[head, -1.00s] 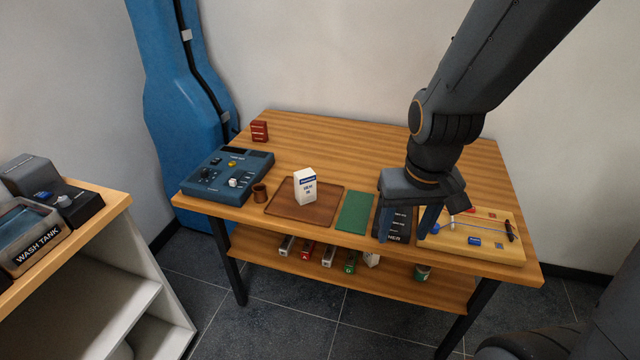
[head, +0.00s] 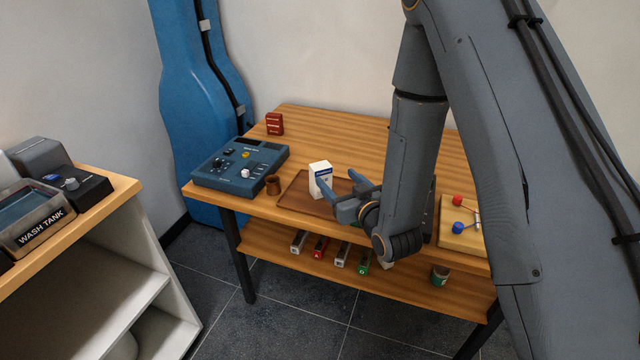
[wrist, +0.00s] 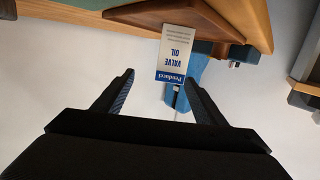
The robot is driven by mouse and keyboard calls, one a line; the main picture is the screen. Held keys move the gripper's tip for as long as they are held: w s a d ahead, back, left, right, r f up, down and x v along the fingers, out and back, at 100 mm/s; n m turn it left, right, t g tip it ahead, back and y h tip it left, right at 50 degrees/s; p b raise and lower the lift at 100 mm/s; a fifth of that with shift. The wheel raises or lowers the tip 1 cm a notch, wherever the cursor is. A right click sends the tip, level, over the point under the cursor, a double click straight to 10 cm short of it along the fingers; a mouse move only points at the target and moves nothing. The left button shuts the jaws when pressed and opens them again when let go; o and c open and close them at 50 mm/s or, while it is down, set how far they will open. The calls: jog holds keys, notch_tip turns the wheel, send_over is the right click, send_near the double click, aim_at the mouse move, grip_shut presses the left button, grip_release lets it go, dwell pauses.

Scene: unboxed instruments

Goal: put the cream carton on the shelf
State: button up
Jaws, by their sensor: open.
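The cream carton (head: 319,172) with a blue band stands upright on the brown tray (head: 296,201) on the table top. In the wrist view the carton (wrist: 174,52) reads "Valve Oil" upside down. My gripper (head: 340,182) is open and level, its fingers pointing at the carton; one finger hides part of the carton's lower side. In the wrist view my gripper (wrist: 159,78) has the carton just beyond and between its fingertips, slightly right of centre. The gap between them looks small. The table's lower shelf (head: 265,240) is below.
Several small boxes (head: 320,247) and a green tin (head: 440,275) are on the lower shelf. A blue device (head: 240,165), brown cup (head: 273,185) and red box (head: 275,123) are left of or behind the tray. A cabinet (head: 110,215) with a wash tank (head: 35,222) stands left.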

aim_at(324, 169)
jog(key=shift+s+a+t+y, duration=0.3)
jog(key=shift+a+t+y, duration=0.25)
jog(key=shift+t+y, duration=0.05)
jog(key=shift+a, duration=0.15)
jog(key=p+x, duration=0.1)
jog(key=x, duration=0.4)
jog(key=p+x, duration=0.1)
jog(key=x, duration=0.1)
jog(key=shift+w+a+r+p, duration=0.25)
jog(key=shift+r+p, duration=0.05)
jog(key=shift+r, duration=0.05)
jog(key=c, duration=1.3)
jog(key=shift+o, duration=0.2)
